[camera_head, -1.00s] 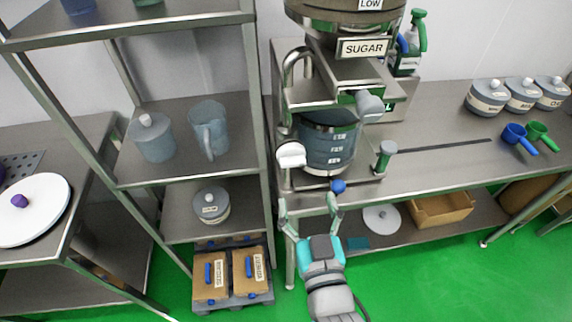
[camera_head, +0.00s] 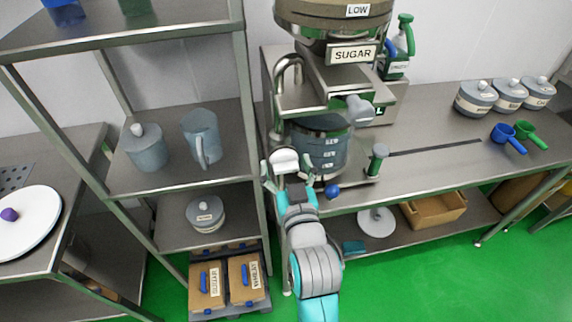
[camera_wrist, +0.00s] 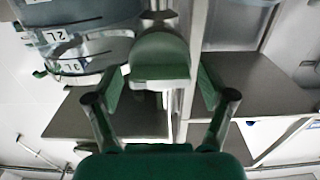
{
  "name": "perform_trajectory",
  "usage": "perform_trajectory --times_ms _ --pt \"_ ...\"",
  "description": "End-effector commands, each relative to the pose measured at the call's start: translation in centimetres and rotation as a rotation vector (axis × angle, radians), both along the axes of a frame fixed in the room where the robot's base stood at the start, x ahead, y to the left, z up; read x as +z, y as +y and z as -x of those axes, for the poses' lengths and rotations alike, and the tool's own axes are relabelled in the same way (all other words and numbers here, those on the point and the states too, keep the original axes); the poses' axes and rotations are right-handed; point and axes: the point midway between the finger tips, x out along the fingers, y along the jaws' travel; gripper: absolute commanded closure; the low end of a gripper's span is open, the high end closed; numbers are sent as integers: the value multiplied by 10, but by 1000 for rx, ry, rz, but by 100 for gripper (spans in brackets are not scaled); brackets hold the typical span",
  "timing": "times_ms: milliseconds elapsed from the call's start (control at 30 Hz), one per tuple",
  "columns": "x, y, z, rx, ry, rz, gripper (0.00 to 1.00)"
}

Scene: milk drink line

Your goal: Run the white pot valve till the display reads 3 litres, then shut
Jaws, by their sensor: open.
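The white valve handle (camera_head: 284,160) sits at the front left of the sugar station, beside the grey-blue graduated pot (camera_head: 322,150). My gripper (camera_head: 288,174) is open, with its fingers reaching up around the handle. In the wrist view, the rounded handle (camera_wrist: 160,60) lies between the two open fingers (camera_wrist: 160,88), with no clear contact. The pot (camera_wrist: 75,45) shows 2 L and 3 L marks there. A green display (camera_head: 380,110) shows an L; its number is hidden behind the grey knob (camera_head: 359,110).
The steel shelf rack (camera_head: 250,150) stands close on the left of my arm. Lidded pots (camera_head: 476,98) and scoops (camera_head: 508,138) lie farther right.

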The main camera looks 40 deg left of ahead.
Motion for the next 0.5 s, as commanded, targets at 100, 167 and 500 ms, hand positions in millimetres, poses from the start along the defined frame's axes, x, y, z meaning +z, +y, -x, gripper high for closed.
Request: perform_trajectory --times_ms 100,167,500 --pt "0 1 -1 0 0 0 18" --pt "0 1 -1 0 0 0 18" --pt "0 1 -1 0 0 0 71"
